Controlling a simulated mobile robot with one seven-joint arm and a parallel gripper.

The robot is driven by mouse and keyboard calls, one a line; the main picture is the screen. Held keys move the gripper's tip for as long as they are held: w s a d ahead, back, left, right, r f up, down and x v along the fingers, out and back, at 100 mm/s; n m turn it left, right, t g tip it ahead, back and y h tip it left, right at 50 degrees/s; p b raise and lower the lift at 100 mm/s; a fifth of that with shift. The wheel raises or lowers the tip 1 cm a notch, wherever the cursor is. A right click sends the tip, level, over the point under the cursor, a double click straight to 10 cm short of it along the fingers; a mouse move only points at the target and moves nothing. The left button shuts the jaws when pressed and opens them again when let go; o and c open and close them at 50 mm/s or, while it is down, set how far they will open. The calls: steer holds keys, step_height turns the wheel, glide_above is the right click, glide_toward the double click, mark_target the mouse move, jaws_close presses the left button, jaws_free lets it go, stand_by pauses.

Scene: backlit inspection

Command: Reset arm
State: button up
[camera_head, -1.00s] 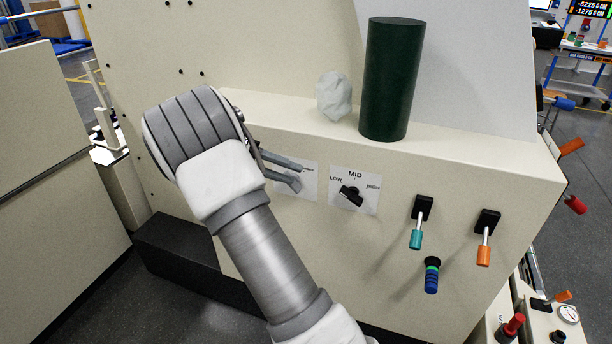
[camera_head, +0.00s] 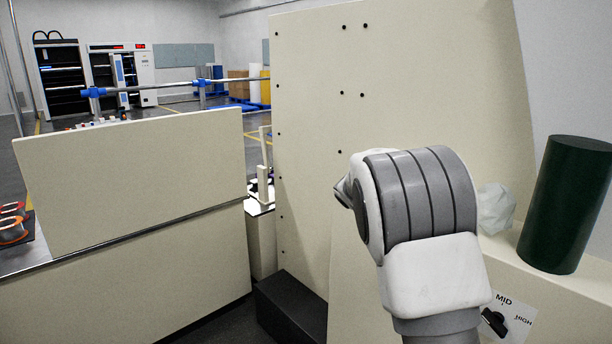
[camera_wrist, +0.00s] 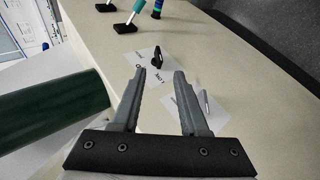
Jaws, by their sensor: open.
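My arm (camera_head: 425,215) rises at the centre right of the head view, in front of the cream panel. Its wrist hides most of the gripper there. In the wrist view my gripper (camera_wrist: 160,75) is open, its two grey fingers apart with nothing between them. Beyond the fingertips, a black selector knob (camera_wrist: 157,58) sits on a white label on the cream console. The same knob (camera_head: 494,322) shows at the lower right of the head view, beside the words MID and HIGH.
A dark green cylinder (camera_head: 566,205) stands on the console ledge right of my arm, with a pale crumpled lump (camera_head: 495,208) beside it. The cylinder also shows at left in the wrist view (camera_wrist: 50,115). A low cream partition (camera_head: 130,180) stands at left. A teal-handled lever (camera_wrist: 138,8) is farther off.

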steer(key=s+a+r+n+t+y+p, duration=0.3)
steer(key=s+a+r, duration=0.3)
steer(key=s, duration=0.5)
steer(key=s+a+r+n+t+y+p, duration=0.3)
steer(key=s+a+r+t+y+p, duration=0.2)
steer(key=s+r, duration=0.3)
steer(key=s+a+t+y, duration=0.1)
steer(key=s, duration=0.3)
steer(key=shift+s+a+t, duration=0.2)
steer(key=shift+t, duration=0.1)
steer(key=shift+d, duration=0.15)
